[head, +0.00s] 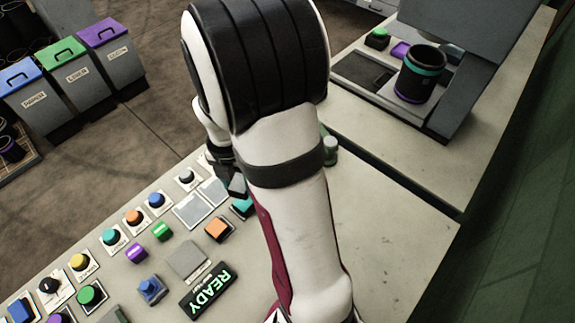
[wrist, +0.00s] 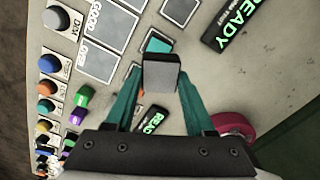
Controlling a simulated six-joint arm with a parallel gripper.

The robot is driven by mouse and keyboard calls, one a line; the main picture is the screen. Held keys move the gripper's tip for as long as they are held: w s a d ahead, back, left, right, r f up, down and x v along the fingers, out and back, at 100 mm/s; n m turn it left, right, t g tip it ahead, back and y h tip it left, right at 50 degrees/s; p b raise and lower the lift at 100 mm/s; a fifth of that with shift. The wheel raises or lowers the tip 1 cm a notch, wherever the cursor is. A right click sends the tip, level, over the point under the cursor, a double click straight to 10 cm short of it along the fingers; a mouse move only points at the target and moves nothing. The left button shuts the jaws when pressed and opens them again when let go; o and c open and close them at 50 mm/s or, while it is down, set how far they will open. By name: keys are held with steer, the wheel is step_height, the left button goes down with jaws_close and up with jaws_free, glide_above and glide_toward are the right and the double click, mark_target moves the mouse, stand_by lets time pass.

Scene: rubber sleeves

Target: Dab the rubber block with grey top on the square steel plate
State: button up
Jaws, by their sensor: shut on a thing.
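A block with a grey top (wrist: 160,72) is held between the teal fingers of my gripper (wrist: 160,88) in the wrist view. In the head view my gripper (head: 237,186) shows only partly beside my arm, as a dark shape. A square grey plate (head: 188,258) lies on the bench by a READY sign in the head view. In the wrist view another grey plate (wrist: 180,8) lies at the top edge near a READY sign. I cannot tell for certain which is the steel plate. The held block's underside is hidden.
A teal block (wrist: 158,45) lies just beyond the held block. An orange block (head: 218,229), a green block (head: 161,231) and a purple block (head: 136,253) stand nearby. Two pale labelled plates (head: 193,210) and a row of knobs (head: 133,216) line the bench edge.

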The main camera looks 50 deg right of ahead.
steer(key=a+n, duration=0.1)
steer(key=a, duration=0.2)
steer(key=w+a+n, duration=0.1)
steer(key=a, duration=0.3)
steer(key=a+f, duration=0.1)
steer(key=a, duration=0.2)
steer(key=shift+w+a+n, duration=0.15)
steer(key=shift+w+n, duration=0.25)
steer(key=n, duration=0.2)
glide_above(186, 261)
steer(key=shift+f, duration=3.4)
steer(key=shift+f, duration=0.5)
step_height(186, 261, up, 8)
